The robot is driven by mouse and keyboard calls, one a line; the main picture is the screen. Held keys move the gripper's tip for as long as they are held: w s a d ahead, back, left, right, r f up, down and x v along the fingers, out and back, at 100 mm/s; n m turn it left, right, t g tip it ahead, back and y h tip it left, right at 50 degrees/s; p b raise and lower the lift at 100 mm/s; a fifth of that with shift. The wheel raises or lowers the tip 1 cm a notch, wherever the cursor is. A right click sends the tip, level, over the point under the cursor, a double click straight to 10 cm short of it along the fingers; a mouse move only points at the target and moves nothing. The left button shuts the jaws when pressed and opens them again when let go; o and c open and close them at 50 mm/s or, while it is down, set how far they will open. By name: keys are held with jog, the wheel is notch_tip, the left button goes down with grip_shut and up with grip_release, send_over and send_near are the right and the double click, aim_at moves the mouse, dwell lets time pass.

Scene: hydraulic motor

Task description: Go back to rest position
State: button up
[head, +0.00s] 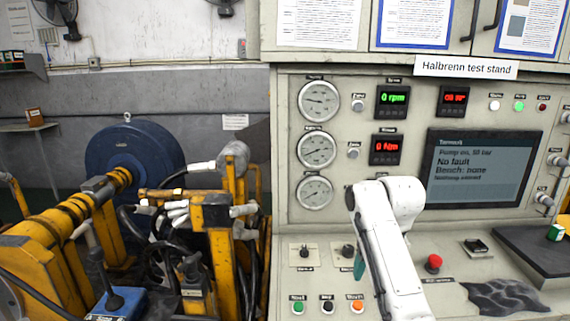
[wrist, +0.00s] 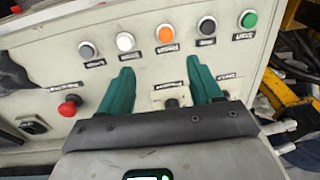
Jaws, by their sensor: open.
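My gripper shows in the wrist view (wrist: 159,64) with two teal fingers spread apart and nothing between them. It is over the sloping control panel (wrist: 130,70) of the test stand. A dark knob (wrist: 172,102) shows between the fingers, but I cannot tell the distance to it. In the head view my white arm reaches over the panel and hides most of the gripper. Only a bit of teal finger shows beside it. The test stand's screen (head: 482,168) reads "No fault"; the display above reads 0 rpm.
Green (head: 298,307), black (head: 327,307) and orange (head: 357,307) buttons line the panel's front. A red mushroom button (head: 433,262) stands right of my arm. Yellow machinery with hoses (head: 211,230) and a blue drum (head: 140,160) stand at the left. A dark mat (head: 520,250) lies far right.

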jog(key=s+d+f+b, duration=0.1)
jog(key=s+d+f, duration=0.2)
jog(key=s+f, duration=1.75)
jog(key=s+d+f+b, duration=0.1)
jog(key=s+d+f, duration=0.1)
jog(key=s, duration=1.1)
jog(key=s+d+f+m, duration=0.1)
jog(key=s+d+f, duration=0.1)
jog(key=s, duration=1)
jog(key=shift+s+g+h+b, duration=0.3)
jog(key=shift+s+h+b, duration=0.05)
jog(key=shift+s+h, duration=0.05)
jog(key=shift+f, duration=0.1)
dwell(0.5)
